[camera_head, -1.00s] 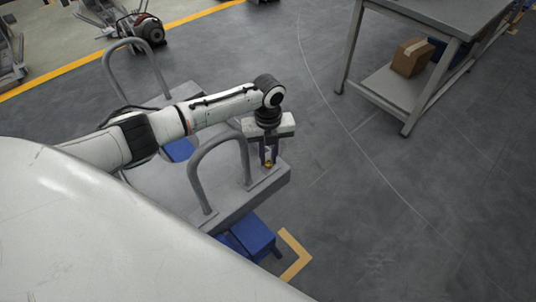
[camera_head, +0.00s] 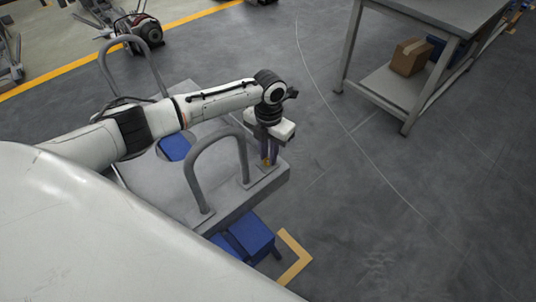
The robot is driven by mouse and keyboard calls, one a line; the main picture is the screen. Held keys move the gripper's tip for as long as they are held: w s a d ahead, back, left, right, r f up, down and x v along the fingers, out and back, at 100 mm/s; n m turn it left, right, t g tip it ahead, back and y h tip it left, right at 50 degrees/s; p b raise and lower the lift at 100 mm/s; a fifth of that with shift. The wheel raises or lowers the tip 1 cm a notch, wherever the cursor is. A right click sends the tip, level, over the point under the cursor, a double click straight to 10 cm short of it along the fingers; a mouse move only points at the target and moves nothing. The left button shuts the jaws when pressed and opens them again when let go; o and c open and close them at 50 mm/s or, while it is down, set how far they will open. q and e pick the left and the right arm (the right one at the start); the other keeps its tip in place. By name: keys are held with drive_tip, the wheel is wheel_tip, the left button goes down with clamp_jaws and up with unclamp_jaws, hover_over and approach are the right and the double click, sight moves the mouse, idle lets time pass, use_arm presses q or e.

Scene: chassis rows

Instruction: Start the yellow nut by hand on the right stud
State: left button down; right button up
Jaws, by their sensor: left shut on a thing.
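My left arm reaches in from the left, over the grey chassis plate (camera_head: 222,208). My left gripper (camera_head: 267,163) points down at the plate's right end, just right of the near hoop handle. It is shut on the yellow nut (camera_head: 266,162), of which only a small patch shows between the fingers. The stud under it is hidden by the fingers and nut, so I cannot tell whether the nut touches it. My right gripper is not in view.
Two grey hoop handles, a near one (camera_head: 190,165) and a far one (camera_head: 103,66), rise from the plate. Blue supports (camera_head: 250,234) stand under it. A grey table (camera_head: 440,14) with a cardboard box (camera_head: 410,58) on its lower shelf stands at the upper right. The floor between is clear.

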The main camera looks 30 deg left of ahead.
use_arm(q)
drive_tip(key=shift+m, duration=0.4)
drive_tip(key=c, duration=1.6)
unclamp_jaws()
wheel_tip(320, 180, up, 10)
drive_tip(key=shift+r, duration=0.1)
